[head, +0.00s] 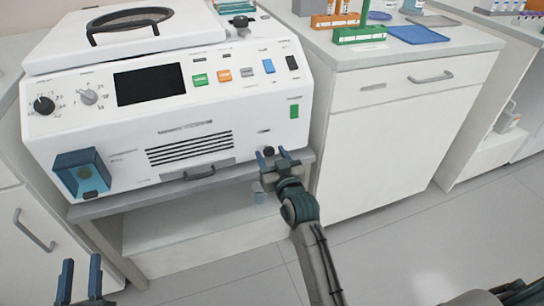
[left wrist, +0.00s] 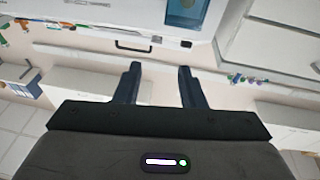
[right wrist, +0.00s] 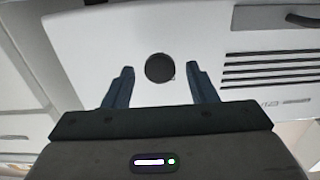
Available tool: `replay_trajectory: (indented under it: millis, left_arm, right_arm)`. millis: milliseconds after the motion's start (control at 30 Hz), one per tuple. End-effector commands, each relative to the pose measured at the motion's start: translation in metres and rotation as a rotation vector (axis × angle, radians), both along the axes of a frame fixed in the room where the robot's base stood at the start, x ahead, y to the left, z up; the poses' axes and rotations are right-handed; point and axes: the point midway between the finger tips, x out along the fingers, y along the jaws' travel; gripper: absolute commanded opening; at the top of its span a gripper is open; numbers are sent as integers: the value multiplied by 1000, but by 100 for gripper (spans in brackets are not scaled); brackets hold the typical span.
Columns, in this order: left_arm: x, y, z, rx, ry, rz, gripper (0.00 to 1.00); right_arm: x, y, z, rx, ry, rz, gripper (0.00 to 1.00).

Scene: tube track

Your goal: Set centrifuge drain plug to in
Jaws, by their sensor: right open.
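The centrifuge (head: 215,120) is a white machine on a grey stand. Its drain plug (head: 268,151) is a small round black knob low on the right of the front panel. In the right wrist view the plug (right wrist: 159,67) appears as a dark disc between the fingertips, with a gap on both sides. My right gripper (head: 274,156) is open and empty, in front of the plug. How far the plug sticks out is hard to tell. My left gripper (head: 80,278) is open and empty, low at the left, away from the plug; its fingers also show in the left wrist view (left wrist: 160,80).
Vent slots (head: 190,149) and a drawer handle (head: 199,174) are left of the plug. A blue box-like fitting (head: 80,172) juts from the lower left front. A white cabinet (head: 385,150) stands right of the machine. The floor in front is clear.

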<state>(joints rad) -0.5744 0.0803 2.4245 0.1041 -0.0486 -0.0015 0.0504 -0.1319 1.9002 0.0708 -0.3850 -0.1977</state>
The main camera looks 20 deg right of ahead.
Motion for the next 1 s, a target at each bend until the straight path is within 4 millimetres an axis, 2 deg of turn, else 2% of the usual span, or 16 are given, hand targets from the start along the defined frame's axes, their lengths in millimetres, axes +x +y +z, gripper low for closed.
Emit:
replay_trajectory:
  millis: [67,300,333,533,800,1000]
  left_arm:
    - [0,0,0,0,0,0,36]
    - [0,0,0,0,1,0,36]
    - [0,0,0,0,1,0,36]
    - [0,0,-1,-2,12,-1,36]
    - [-11,-3,-51,-17,288,-15,36]
    - [-18,-5,-71,-24,389,-21,36]
  right_arm:
    - [0,0,0,0,0,0,50]
    - [0,0,0,0,0,0,3]
    - [0,0,0,0,0,0,0]
    - [1,0,1,0,0,0,0]
    - [16,1,2,0,0,0,0]
    - [22,1,1,0,-1,0,0]
